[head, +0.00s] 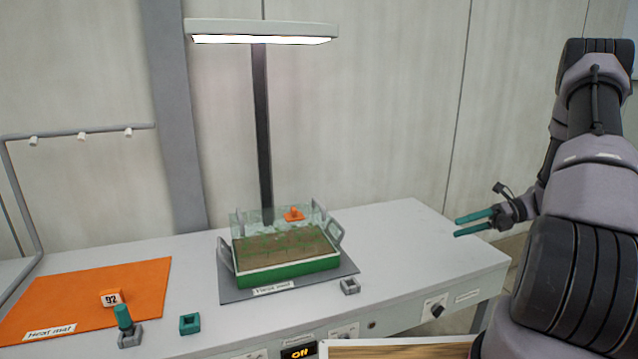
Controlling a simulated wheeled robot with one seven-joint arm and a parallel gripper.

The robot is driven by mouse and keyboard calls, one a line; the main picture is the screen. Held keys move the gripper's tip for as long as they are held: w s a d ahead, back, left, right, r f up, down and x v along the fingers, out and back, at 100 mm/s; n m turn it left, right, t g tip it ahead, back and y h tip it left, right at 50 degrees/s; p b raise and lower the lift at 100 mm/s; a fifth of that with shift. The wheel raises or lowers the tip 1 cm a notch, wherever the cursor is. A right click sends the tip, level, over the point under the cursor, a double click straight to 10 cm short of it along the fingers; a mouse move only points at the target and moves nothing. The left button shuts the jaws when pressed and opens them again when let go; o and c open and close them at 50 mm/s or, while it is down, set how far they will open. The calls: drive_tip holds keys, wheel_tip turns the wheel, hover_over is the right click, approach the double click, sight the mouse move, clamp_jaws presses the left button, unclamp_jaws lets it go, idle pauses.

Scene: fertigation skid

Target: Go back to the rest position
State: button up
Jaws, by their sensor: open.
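My gripper (474,224) shows in the head view at the right, its two teal fingers apart and empty. It is above or in front of the bench's right end, clear of the objects on it. My arm runs down the right side of the picture. A green tray (290,272) with brown soil and a clear lid sits on a dark grey mat (238,295) under the lit lamp (262,39). The lid carries an orange knob (294,214).
A teal peg stands in a grey holder (130,337), beside a teal square socket (189,324). A grey socket (350,286) is by the tray. The bench's right end (420,245) is bare.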

drive_tip(key=s+a+r+n+h, duration=0.2)
drive_tip(key=a+r+n+h, duration=0.15)
drive_tip(key=r, duration=0.35)
drive_tip(key=s+a+r+n+g+h, duration=0.1)
drive_tip(key=s+a+r+n+h, duration=0.15)
drive_tip(key=r+n, duration=0.35)
drive_tip(key=s+a+r+n+h, duration=0.2)
drive_tip(key=a+r+n, duration=0.2)
drive_tip(key=r, duration=0.3)
drive_tip(key=s+a+r+n+t+h, duration=0.4)
drive_tip(key=s+r+n+t, duration=0.3)
drive_tip(key=s+r+n, duration=0.5)
drive_tip(key=s+a, duration=0.1)
drive_tip(key=s, duration=0.2)
drive_tip(key=shift+a+r, duration=0.15)
drive_tip(key=shift+a, duration=0.05)
